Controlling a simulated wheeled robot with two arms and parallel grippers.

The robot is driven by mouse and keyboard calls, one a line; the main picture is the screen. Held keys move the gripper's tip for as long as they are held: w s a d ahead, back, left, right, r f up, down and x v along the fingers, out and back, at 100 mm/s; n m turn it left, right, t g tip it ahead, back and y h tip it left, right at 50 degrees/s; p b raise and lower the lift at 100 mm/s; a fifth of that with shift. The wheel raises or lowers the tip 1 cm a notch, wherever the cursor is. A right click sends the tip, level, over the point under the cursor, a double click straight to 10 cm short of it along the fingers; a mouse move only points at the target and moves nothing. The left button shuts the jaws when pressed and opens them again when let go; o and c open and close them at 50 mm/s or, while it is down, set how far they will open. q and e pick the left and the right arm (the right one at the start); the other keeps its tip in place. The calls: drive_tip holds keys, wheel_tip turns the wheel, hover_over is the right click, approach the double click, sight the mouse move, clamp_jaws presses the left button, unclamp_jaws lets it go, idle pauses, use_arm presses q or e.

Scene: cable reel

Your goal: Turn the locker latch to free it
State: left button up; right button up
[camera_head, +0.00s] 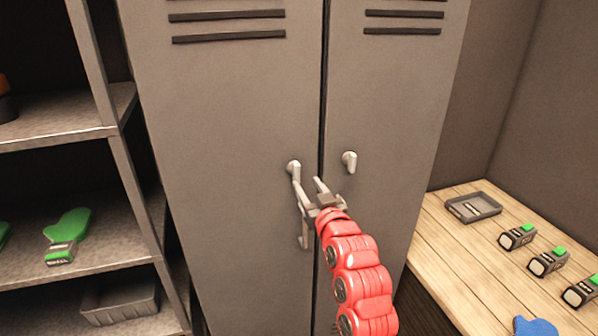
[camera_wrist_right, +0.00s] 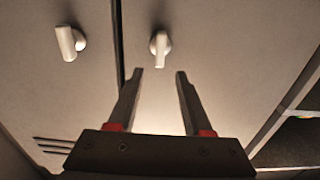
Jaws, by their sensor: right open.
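The grey locker (camera_head: 215,120) has two doors, each with a small pale latch. The left door latch (camera_head: 293,168) and the right door latch (camera_head: 349,161) sit either side of the gap. My right gripper (camera_head: 307,182) is open and empty, its fingers pointing up at the left latch, with one fingertip close to it. In the right wrist view, one latch (camera_wrist_right: 160,43) stands just beyond and between the open fingertips (camera_wrist_right: 160,76); the other latch (camera_wrist_right: 68,43) is off to the left. Contact cannot be told. My left gripper is not in view.
Metal shelves (camera_head: 65,137) stand left of the locker, with a green item (camera_head: 68,225) and a grey bin (camera_head: 118,300). On the right, a wooden table (camera_head: 465,255) holds a grey tray (camera_head: 473,207) and several black-and-green devices. Free room lies before the doors.

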sight(298, 170)
drive_tip(key=p+x, duration=0.1)
drive_tip(key=x, duration=0.6)
drive_tip(key=shift+w, duration=0.25)
drive_tip(key=shift+c, duration=0.3)
clamp_jaws()
